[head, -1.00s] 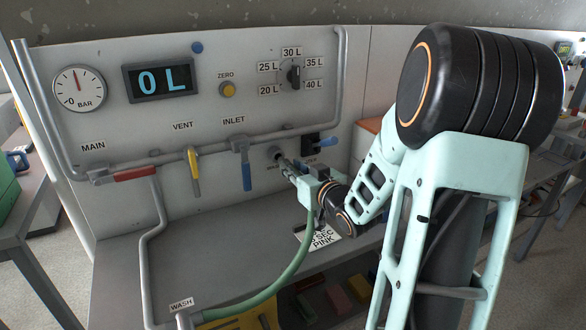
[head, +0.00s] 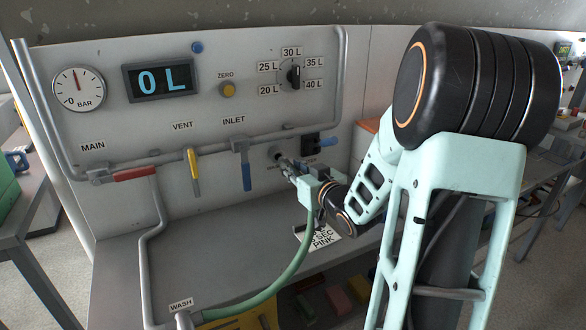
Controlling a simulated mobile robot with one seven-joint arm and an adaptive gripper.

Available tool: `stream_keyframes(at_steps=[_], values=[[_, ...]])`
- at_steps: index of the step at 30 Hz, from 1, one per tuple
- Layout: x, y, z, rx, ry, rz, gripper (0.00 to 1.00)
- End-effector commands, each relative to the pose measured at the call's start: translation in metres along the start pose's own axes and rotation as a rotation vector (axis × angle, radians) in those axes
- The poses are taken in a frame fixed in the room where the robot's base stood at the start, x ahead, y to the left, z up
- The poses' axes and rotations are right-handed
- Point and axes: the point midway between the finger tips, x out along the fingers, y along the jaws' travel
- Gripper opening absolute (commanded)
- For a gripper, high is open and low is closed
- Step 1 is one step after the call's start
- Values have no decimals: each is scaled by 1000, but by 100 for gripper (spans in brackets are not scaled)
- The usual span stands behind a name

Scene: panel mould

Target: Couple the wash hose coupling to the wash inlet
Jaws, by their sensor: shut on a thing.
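My gripper (head: 290,167) is shut on the wash hose coupling (head: 284,162) at the panel, right of the blue inlet lever. The coupling is small and partly hidden by the fingers. The wash inlet (head: 274,153) is a round fitting on the panel, just ahead of the coupling. The coupling's front end is at or very near the inlet; I cannot tell whether they touch. The green wash hose (head: 296,258) hangs from below my gripper and curves down left to the pipe end labelled WASH (head: 181,304).
The panel carries a red main lever (head: 134,174), a yellow vent lever (head: 193,171) and a blue inlet lever (head: 246,170). A blue-handled valve (head: 318,143) stands close right of the inlet. A printed card (head: 322,238) lies on the grey bench (head: 230,245) below.

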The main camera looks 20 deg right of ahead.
Motion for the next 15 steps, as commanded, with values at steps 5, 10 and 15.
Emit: stream_keyframes(at_steps=[5,10,15], values=[[3,0,-1,-1,2,-1,0],[8,0,-2,-1,2,-1,0],[12,0,-2,-1,2,0,0]])
